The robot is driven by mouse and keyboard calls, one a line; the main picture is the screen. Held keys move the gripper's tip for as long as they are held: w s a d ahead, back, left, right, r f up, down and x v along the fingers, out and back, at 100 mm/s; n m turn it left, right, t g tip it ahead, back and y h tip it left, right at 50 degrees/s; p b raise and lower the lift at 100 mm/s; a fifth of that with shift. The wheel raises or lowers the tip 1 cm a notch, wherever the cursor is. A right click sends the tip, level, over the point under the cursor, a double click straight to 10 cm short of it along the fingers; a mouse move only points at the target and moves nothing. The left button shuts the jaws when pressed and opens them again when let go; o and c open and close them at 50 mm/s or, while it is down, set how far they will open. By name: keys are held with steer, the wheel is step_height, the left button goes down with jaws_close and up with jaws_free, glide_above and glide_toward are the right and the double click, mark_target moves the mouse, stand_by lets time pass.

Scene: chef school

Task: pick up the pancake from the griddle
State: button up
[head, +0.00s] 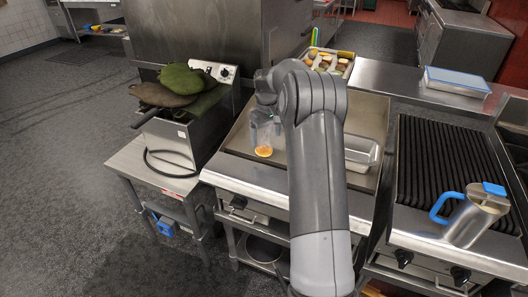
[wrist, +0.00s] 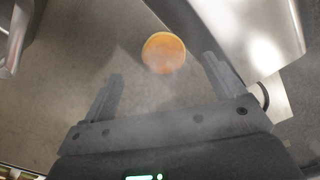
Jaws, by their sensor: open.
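The pancake (head: 264,151) is a small round orange-brown disc lying flat on the griddle (head: 232,143), near its front edge. In the wrist view the pancake (wrist: 164,50) shows just beyond and between my fingertips, slightly hazy. My gripper (wrist: 162,66) is open, its two dark fingers apart with nothing between them. In the head view my arm reaches over the griddle, and a pale, blurry shape above the pancake partly hides my gripper there. The gap between fingertips and pancake is hard to judge.
A metal pan (head: 360,153) sits on the griddle right of my arm. A fryer with green-brown pads (head: 185,80) stands at left. A tray of food (head: 328,62) is behind.

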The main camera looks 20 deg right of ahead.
mark_target(265, 149)
steer(key=shift+w+a+f, duration=0.1)
steer(key=shift+a+f, duration=0.05)
steer(key=shift+f, duration=1.45)
steer(key=shift+w+a+f, duration=0.1)
steer(key=shift+f, duration=1.45)
steer(key=shift+c, duration=0.4)
steer(key=c, duration=1.1)
steer(key=shift+r, duration=0.1)
